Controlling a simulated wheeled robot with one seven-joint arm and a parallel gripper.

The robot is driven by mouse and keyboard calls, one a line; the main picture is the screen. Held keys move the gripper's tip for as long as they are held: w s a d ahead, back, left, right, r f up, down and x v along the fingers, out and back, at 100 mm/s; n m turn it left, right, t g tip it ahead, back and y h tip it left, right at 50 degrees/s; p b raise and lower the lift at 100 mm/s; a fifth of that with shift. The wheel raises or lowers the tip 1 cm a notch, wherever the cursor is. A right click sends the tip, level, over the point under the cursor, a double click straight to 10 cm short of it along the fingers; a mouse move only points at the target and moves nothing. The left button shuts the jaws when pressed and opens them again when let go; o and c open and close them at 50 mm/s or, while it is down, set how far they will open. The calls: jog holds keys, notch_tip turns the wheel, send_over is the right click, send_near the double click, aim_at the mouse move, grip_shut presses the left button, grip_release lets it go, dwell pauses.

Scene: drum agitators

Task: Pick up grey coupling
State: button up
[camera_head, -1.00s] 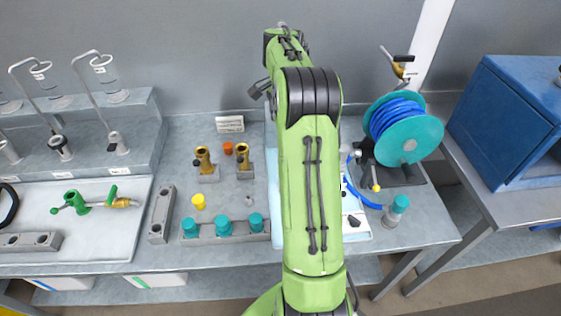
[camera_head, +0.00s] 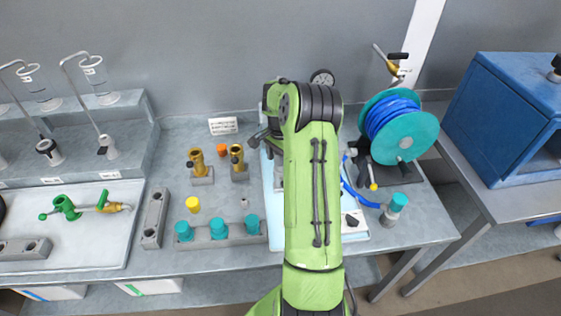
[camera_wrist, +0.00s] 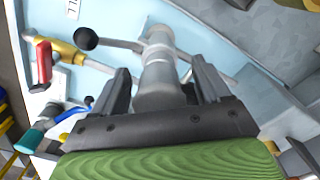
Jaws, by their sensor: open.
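A grey metal fitting, apparently the grey coupling (camera_wrist: 158,48), lies over the light blue mat (camera_wrist: 188,40) in the wrist view. It has a thick cylindrical body, thin side arms and a black ball knob (camera_wrist: 87,39) at left. My gripper (camera_wrist: 161,68) is open, with one dark finger on each side of the cylinder. I cannot tell whether either finger touches it. In the head view my green arm hides the fitting and the gripper.
The teal hose reel (camera_head: 407,143) stands right of my arm, with a teal-capped grey piece (camera_head: 393,211) in front. Left are a grey block (camera_head: 220,239) with teal caps, a yellow piece (camera_head: 193,205) and brass fittings (camera_head: 237,160). A blue cabinet (camera_head: 505,115) stands far right.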

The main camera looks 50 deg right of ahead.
jog(key=shift+c, duration=0.4)
jog(key=shift+r, duration=0.1)
grip_shut()
notch_tip(320, 180, up, 10)
jog(key=shift+p, duration=0.5)
